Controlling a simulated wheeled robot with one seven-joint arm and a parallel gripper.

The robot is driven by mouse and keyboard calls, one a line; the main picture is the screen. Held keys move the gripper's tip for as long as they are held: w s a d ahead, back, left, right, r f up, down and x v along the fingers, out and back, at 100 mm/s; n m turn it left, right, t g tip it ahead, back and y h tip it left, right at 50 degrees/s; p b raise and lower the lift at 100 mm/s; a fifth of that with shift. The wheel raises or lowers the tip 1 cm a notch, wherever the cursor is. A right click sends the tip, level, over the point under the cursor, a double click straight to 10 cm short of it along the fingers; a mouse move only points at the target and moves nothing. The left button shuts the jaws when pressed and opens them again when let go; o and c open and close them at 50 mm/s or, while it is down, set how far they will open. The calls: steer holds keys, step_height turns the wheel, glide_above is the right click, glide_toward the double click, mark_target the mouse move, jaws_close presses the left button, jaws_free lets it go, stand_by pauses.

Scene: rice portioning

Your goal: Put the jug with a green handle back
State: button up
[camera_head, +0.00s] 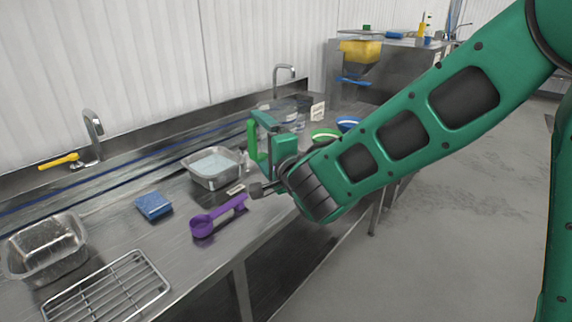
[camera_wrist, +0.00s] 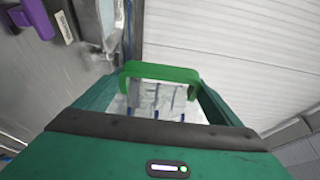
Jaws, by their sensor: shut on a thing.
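The jug (camera_wrist: 150,98) is clear, with a bright green handle (camera_wrist: 160,72); both show in the wrist view. My gripper (camera_wrist: 158,88) is shut on the handle, which lies across between its fingers. In the head view my gripper (camera_head: 265,140) is over the counter, just right of the steel pan, with a bright green part, likely the handle (camera_head: 252,142), at its left side. Most of the jug is hidden by my gripper there. I cannot tell if its base touches the counter.
On the steel counter (camera_head: 120,235) are a steel pan (camera_head: 213,183) with pale contents, a purple scoop (camera_head: 203,228), a blue sponge (camera_head: 153,206), a wire rack (camera_head: 130,290) and an empty steel pan (camera_head: 45,273). A green-rimmed bowl (camera_head: 325,134) and blue-rimmed bowl (camera_head: 348,122) stand beyond my gripper.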

steer(key=w+d+f, duration=0.1)
steer(key=w+f, duration=0.1)
steer(key=w, duration=0.1)
steer(key=w+d+f, duration=0.1)
steer(key=w+f, duration=0.1)
steer(key=w, duration=0.1)
steer(key=w+d+f, duration=0.1)
steer(key=w+f, duration=0.1)
steer(key=w, duration=0.2)
steer(key=shift+d+f, duration=0.15)
steer(key=shift+f, duration=2.1)
steer(key=o, duration=1.7)
steer(key=shift+f, duration=0.15)
steer(key=shift+c, duration=0.2)
